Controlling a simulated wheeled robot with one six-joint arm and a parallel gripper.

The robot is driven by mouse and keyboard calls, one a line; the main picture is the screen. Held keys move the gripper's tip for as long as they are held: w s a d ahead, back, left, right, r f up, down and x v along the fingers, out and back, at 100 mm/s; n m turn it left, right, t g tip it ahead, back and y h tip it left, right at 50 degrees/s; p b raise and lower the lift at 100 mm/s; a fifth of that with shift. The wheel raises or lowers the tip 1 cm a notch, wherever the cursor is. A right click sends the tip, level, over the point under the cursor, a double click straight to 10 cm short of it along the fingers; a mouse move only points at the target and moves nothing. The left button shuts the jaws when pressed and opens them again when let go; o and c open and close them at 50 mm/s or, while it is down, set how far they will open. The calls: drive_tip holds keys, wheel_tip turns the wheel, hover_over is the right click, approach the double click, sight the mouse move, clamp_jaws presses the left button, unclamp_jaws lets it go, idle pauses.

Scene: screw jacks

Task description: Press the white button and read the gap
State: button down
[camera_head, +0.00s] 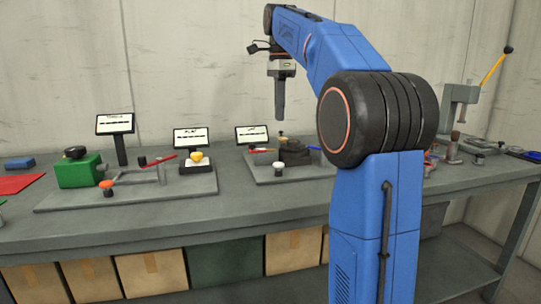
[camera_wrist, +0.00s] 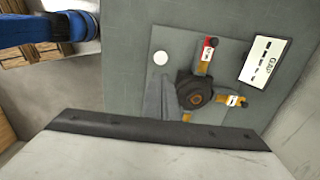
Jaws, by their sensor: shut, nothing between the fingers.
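The white button (camera_head: 278,168) stands on a dark stub at the front left of the middle station's grey plate. In the wrist view, the white button (camera_wrist: 160,58) shows as a plain round disc, uncovered. My gripper (camera_head: 280,117) points straight down, shut and empty, well above the station and apart from the button. The jack (camera_head: 295,152) is dark and round; in the wrist view the jack (camera_wrist: 195,93) has orange arms around it. A tilted display (camera_head: 254,135) stands behind it. In the wrist view, the display (camera_wrist: 266,60) is headed GAP above a row of dark dashes.
Left of it, another plate (camera_head: 130,200) carries a green block (camera_head: 80,170), a red lever (camera_head: 160,160) and a yellow knob (camera_head: 197,157). Two more displays (camera_head: 115,124) (camera_head: 191,138) stand there. A press with a yellow handle (camera_head: 495,68) is at right. Boxes (camera_head: 150,273) sit below.

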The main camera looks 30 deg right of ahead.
sight(279, 164)
idle(0.4)
wheel_tip(279, 164, down, 14)
idle(0.7)
drive_tip(key=shift+s+f, duration=0.1)
drive_tip(key=shift+f, duration=1.2)
drive_tip(key=shift+r, duration=0.65)
wheel_tip(279, 164, up, 14)
